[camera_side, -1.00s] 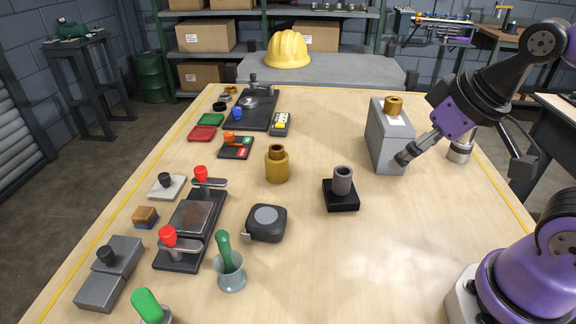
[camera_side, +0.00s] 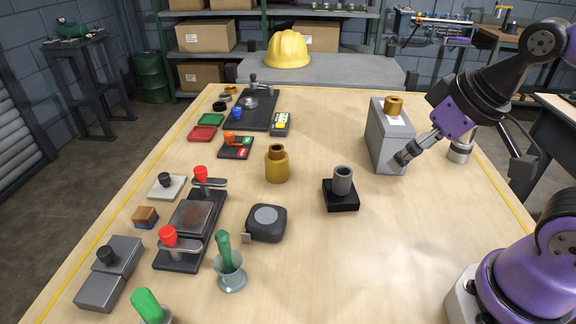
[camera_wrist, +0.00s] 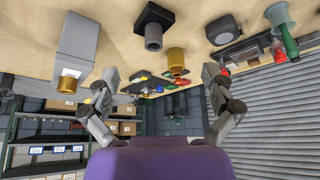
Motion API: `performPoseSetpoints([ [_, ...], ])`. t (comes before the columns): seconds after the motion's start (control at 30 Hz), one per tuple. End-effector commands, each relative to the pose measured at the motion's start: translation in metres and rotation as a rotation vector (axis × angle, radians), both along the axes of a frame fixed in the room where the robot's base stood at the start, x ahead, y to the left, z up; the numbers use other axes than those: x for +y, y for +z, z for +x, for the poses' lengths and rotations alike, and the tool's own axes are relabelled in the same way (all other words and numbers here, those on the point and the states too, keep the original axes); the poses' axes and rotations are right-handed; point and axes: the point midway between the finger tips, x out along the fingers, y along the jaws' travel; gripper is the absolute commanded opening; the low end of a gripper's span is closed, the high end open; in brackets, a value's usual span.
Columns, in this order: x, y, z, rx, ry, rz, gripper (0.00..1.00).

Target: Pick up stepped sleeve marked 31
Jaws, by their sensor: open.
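No number 31 is readable on any part. A brass stepped sleeve (camera_side: 277,166), wide below and narrower above, stands upright on the table left of centre; it also shows in the wrist view (camera_wrist: 176,58). A grey sleeve (camera_side: 342,180) stands upright on a black block (camera_side: 341,201), also seen in the wrist view (camera_wrist: 153,38). A short brass piece (camera_side: 394,105) sits on top of a tall grey box (camera_side: 379,140). My gripper (camera_side: 404,156) is beside that box, at its right front side, apart from both sleeves. In the wrist view its fingers (camera_wrist: 161,90) are spread and empty.
A tape measure (camera_side: 267,222) and a glass cup with a green handle (camera_side: 231,275) stand left of the black block. Clamp fixtures (camera_side: 192,220) and small trays (camera_side: 202,134) line the left side.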

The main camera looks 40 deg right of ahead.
Motion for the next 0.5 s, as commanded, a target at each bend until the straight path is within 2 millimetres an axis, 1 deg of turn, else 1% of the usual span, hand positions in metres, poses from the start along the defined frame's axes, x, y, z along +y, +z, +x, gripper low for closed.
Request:
performPoseSetpoints([
  [0.2, -0.001, 0.001, 0.001, 0.002, -0.004, 0.000, 0.97],
  [0.3, -0.010, 0.008, 0.009, 0.022, -0.046, 0.001, 0.97],
  [0.37, -0.022, 0.015, 0.020, 0.046, -0.097, 0.002, 0.97],
  [0.47, -0.056, 0.028, 0.044, 0.107, -0.222, 0.012, 0.97],
  [0.5, -0.074, 0.032, 0.054, 0.136, -0.281, 0.020, 0.97],
])
